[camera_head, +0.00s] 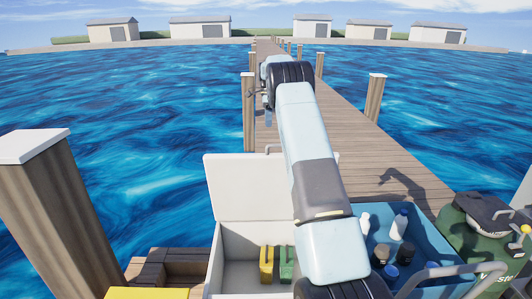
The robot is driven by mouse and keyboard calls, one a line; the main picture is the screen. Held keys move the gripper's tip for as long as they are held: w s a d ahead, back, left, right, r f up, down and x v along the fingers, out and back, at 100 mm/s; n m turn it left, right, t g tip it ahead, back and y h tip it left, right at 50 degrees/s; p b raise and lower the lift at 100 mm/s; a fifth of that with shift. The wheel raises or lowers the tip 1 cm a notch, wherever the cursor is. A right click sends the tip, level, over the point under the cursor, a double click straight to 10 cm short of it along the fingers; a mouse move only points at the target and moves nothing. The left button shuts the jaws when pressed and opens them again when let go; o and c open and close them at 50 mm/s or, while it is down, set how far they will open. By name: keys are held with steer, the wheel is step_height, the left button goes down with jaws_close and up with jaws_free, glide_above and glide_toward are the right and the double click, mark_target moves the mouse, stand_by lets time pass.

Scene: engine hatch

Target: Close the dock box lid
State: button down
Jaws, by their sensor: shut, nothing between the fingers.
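The white dock box (213,270) stands low in the middle of the head view. Its white lid (243,188) is open and stands up at the back, with a handle (273,148) at its top edge. Several yellow and green containers (267,264) are inside the box. My arm crosses in front of the box and hides the right part of the lid and opening. My gripper (256,93) is small and dark at the arm's far end, partly hidden by the wrist. It appears above the lid in the picture, apart from it, shut and empty.
A blue crate (421,226) with several bottles stands right of the box. A green waste bin (482,245) with a black bag is at far right. A wooden post (45,210) rises at left, another (375,97) beside the pier. Water lies left of the box.

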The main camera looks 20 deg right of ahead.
steer(key=s+x, duration=0.2)
steer(key=x, duration=1)
steer(key=shift+s+a, duration=0.4)
